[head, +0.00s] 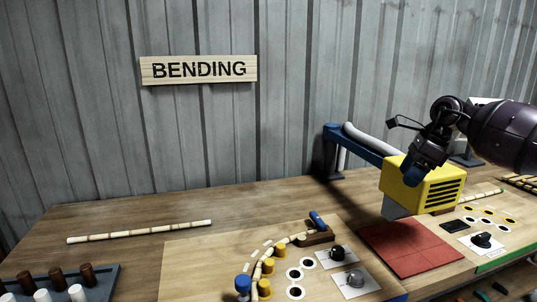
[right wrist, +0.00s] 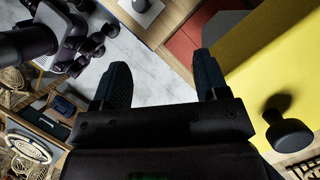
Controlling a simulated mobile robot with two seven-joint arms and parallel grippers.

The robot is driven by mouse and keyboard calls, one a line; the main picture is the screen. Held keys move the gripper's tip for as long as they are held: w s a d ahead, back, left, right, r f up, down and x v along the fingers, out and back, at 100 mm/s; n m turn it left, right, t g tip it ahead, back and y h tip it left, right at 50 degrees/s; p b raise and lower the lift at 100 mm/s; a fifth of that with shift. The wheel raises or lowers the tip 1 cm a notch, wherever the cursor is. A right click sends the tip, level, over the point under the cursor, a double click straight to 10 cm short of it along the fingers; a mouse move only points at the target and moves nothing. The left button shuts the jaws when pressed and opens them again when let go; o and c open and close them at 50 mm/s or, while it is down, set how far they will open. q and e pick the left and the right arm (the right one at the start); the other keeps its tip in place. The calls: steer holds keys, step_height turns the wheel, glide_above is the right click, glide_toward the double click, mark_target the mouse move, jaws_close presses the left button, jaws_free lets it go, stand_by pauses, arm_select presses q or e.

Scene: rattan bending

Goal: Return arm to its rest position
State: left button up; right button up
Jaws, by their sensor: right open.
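A blue swing arm (head: 362,148) reaches right from its post at the back of the bench and carries a yellow box (head: 420,184) with dark vents. My left gripper is not visible.
A curved rattan piece (head: 268,262) lies along yellow pegs (head: 265,288) on a board. A straight rattan stick (head: 140,231) lies at left, behind a peg tray (head: 100,280). Black knobs (head: 481,240) stand right of the pad.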

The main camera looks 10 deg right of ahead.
steer(key=s+a+f+m+t+y, duration=0.1)
steer(key=a+f+m+t+y, duration=0.5)
steer(key=a, duration=0.8)
steer(key=s+a+f+m+t+y, duration=0.1)
steer(key=a+f+m+t+y, duration=0.3)
steer(key=a+f+m, duration=0.65)
steer(key=s+d+f+m+h, duration=0.2)
steer(key=s+f+m+h, duration=0.3)
steer(key=s+m+h, duration=0.45)
steer(key=s+d+f+m+h, duration=0.1)
steer(key=s+f+m+h, duration=0.45)
steer(key=m, duration=0.65)
steer(key=s+f+m+g, duration=0.2)
steer(key=s+m+g, duration=0.25)
steer(key=s, duration=0.55)
steer(key=s+f+m+g, duration=0.3)
steer(key=s+m+g, duration=0.15)
steer(key=s, duration=0.65)
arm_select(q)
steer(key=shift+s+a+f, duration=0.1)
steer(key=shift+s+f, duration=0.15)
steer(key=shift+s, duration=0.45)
arm_select(e)
steer(key=w+f+n+t+y, duration=0.1)
steer(key=w+f+t, duration=0.6)
steer(key=f, duration=0.3)
steer(key=shift+w+f+t, duration=0.2)
steer(key=shift+f+t, duration=0.05)
steer(key=shift+t, duration=0.25)
